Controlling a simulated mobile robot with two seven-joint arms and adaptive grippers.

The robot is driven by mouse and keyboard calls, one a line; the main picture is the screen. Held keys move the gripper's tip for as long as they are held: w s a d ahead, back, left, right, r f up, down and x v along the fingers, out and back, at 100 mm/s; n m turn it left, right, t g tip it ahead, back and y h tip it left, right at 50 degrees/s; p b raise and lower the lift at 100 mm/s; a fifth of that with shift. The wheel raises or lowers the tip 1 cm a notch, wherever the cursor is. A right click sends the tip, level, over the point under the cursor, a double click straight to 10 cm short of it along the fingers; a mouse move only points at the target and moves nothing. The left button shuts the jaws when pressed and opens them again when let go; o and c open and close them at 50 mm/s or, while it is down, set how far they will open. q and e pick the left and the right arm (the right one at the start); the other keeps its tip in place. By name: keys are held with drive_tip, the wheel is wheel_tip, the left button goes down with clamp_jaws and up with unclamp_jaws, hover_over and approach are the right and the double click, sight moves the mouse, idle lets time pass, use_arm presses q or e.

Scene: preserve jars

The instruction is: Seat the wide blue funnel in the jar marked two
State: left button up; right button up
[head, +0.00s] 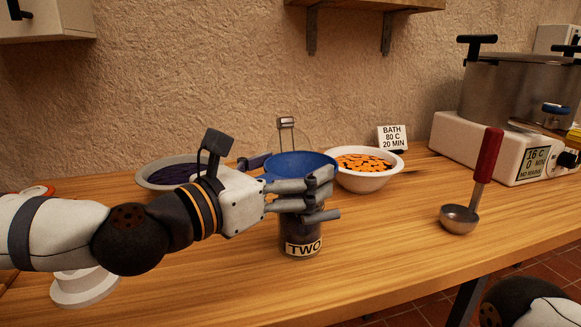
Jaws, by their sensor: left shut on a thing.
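The wide blue funnel (297,163) is upright with its bowl facing up, directly over the jar marked TWO (302,247). My left gripper (322,196) reaches in from the left and is shut on the funnel just below its rim. The gripper's fingers hide the funnel's spout and the jar's mouth, so I cannot tell whether the spout is inside the jar or the funnel rests on it. The jar stands upright on the wooden counter, with its open lid and wire clip (287,124) showing behind the funnel. My right gripper is out of the picture.
A white bowl of orange slices (363,183) stands right of the funnel, and a bowl of dark purple food (160,180) stands left. A red-handled ladle (460,218), a sign (392,138) and a bath heater with a pot (500,150) are farther right.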

use_arm(q)
drive_tip(key=o, duration=0.7)
drive_tip(key=shift+f, duration=0.1)
drive_tip(key=shift+o, duration=0.2)
drive_tip(key=v, duration=0.7)
drive_tip(key=shift+s+a, duration=0.15)
drive_tip(key=shift+s, duration=0.05)
